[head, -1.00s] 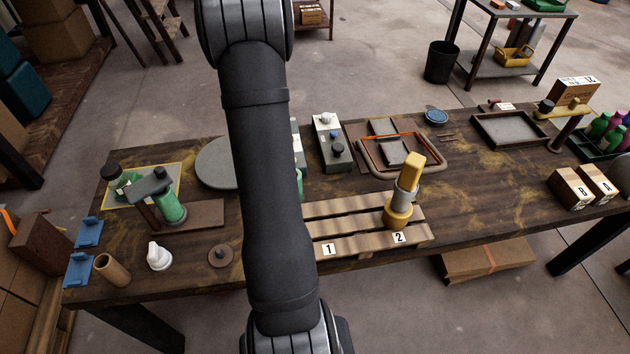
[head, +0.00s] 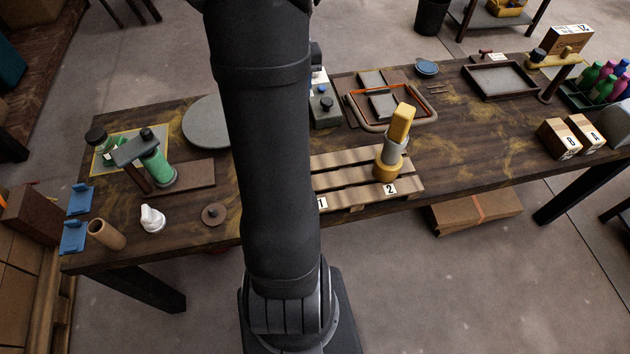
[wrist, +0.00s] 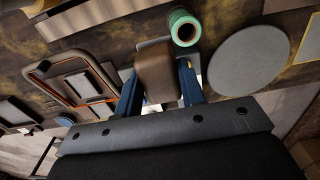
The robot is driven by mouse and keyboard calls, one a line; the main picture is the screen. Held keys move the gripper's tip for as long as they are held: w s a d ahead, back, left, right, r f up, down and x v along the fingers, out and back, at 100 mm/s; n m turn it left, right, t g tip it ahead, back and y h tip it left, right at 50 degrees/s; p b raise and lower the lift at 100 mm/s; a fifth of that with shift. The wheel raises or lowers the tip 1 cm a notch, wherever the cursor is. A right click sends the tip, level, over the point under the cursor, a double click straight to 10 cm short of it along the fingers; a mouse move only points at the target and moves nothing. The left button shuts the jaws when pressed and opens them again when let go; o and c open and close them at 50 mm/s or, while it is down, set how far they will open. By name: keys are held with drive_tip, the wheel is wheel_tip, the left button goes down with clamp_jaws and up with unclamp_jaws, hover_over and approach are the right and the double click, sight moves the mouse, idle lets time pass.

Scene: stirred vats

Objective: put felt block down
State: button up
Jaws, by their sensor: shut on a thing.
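The felt block (wrist: 156,66) appears in the wrist view as a brown block with rounded edges. My gripper (wrist: 159,88) has its two blue fingers pressed against either side of it. A grey edge shows just beyond the block, but I cannot tell whether it belongs to the block or lies behind it. I cannot tell whether the block touches the surface below. In the head view my arm hides both gripper and block.
A green hollow cylinder (wrist: 184,27) stands close beside the block in the wrist view. A round grey disc (head: 208,122) lies to the left of my arm. An orange-rimmed tray (head: 433,118) and a slatted pallet (head: 345,178) bearing a yellow-and-grey object (head: 393,145) lie to the right.

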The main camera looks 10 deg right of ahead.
drive_tip(key=s+d+f, duration=0.1)
drive_tip(key=s+d, duration=0.4)
drive_tip(key=s, duration=0.6)
drive_tip(key=s+d+f, duration=0.1)
drive_tip(key=s+d, duration=0.3)
drive_tip(key=s, duration=0.7)
drive_tip(key=w+a+f, duration=0.2)
drive_tip(key=w+f, duration=0.1)
drive_tip(key=w+a+f, duration=0.2)
drive_tip(key=a+f, duration=0.1)
drive_tip(key=f, duration=0.1)
drive_tip(key=w+a+f, duration=0.2)
drive_tip(key=w+f, duration=0.1)
drive_tip(key=f, duration=0.1)
drive_tip(key=shift+w+a, duration=0.2)
drive_tip(key=shift+w, duration=0.15)
drive_tip(key=shift+f, duration=2.05)
drive_tip(key=shift+f, duration=0.15)
drive_tip(key=o, duration=1)
drive_tip(key=shift+w, duration=0.1)
